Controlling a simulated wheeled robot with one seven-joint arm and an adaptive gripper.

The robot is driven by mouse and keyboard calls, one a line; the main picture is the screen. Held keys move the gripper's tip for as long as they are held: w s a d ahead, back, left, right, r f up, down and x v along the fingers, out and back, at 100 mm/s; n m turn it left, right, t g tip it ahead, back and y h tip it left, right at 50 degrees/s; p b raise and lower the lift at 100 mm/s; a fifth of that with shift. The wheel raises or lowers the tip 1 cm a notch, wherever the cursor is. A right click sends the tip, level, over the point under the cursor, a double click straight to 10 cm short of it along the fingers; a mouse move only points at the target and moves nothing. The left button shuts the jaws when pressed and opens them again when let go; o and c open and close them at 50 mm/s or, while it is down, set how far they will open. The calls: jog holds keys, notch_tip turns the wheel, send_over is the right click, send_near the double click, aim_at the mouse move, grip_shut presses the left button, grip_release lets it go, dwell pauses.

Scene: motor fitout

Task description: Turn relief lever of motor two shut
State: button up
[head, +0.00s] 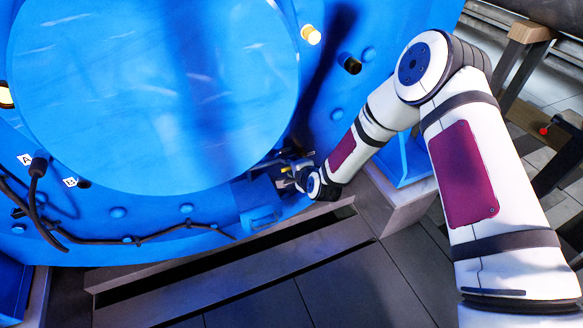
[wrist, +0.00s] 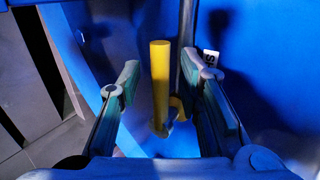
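A yellow lever (wrist: 160,72) stands upright in the wrist view, with a curved yellow piece at its lower end. My gripper (wrist: 163,88) is open, with one finger on each side of the lever. Clear gaps show between the lever and both fingers. In the head view my gripper (head: 290,176) is at the lower right edge of the blue motor housing (head: 395,20); the lever is small and partly hidden there. I cannot tell which motor this is.
A grey rod (wrist: 187,50) and a white tag marked S (wrist: 210,57) are just right of the lever. In the head view, a black cable (head: 135,240) runs along the housing's lower edge, near tags A (head: 25,159) and B (head: 70,182). Grey floor (head: 340,285) lies open in front.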

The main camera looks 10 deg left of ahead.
jog(key=shift+d+r, duration=0.1)
jog(key=v, duration=1.1)
jog(key=shift+s+r, duration=0.2)
jog(key=shift+s, duration=0.15)
jog(key=shift+d+r, duration=0.1)
jog(key=shift+d, duration=0.1)
